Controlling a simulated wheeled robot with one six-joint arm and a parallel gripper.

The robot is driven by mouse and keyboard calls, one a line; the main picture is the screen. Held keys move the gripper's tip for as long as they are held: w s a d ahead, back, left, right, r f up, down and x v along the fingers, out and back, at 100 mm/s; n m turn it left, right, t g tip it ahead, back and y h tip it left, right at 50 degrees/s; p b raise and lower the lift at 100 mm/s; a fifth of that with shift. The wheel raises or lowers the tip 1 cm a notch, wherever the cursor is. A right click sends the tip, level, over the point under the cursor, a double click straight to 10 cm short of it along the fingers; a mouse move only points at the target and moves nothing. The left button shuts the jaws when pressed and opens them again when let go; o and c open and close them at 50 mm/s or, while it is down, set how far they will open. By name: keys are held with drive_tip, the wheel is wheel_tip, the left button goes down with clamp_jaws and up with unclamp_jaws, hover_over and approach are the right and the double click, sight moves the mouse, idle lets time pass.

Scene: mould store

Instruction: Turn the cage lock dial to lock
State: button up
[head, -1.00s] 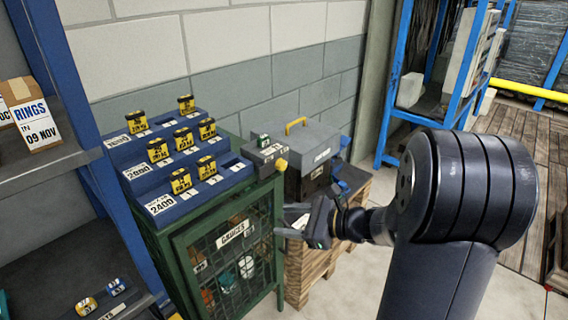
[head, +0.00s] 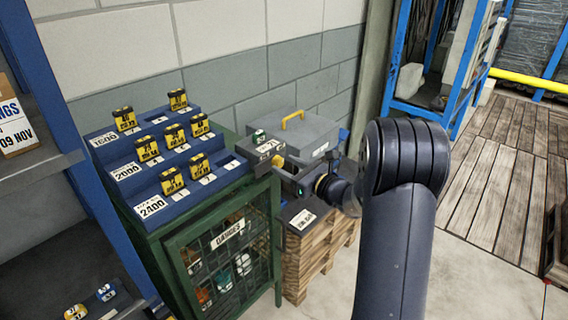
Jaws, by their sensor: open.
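The green gauge cage (head: 161,236) stands at the left centre, with a mesh door labelled GAUGES (head: 228,236). A grey box (head: 252,150) with a small label sits at its top right corner. A yellow knob (head: 278,160), which looks like the lock dial, sticks out from this box's right end. My gripper (head: 283,174) is open, with its fingers pointing left right at the knob. The fingers partly overlap the knob in this view. I cannot tell whether they touch it. The dial's markings are too small to read.
Blue stepped racks (head: 152,205) with yellow-black blocks cover the cage top. A grey case (head: 312,128) with a yellow handle stands behind my gripper. A wooden pallet stack (head: 300,262) is right of the cage. Blue shelving (head: 62,115) is at the left.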

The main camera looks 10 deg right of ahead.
drive_tip(key=shift+x, duration=0.8)
drive_tip(key=shift+c, duration=0.3)
clamp_jaws()
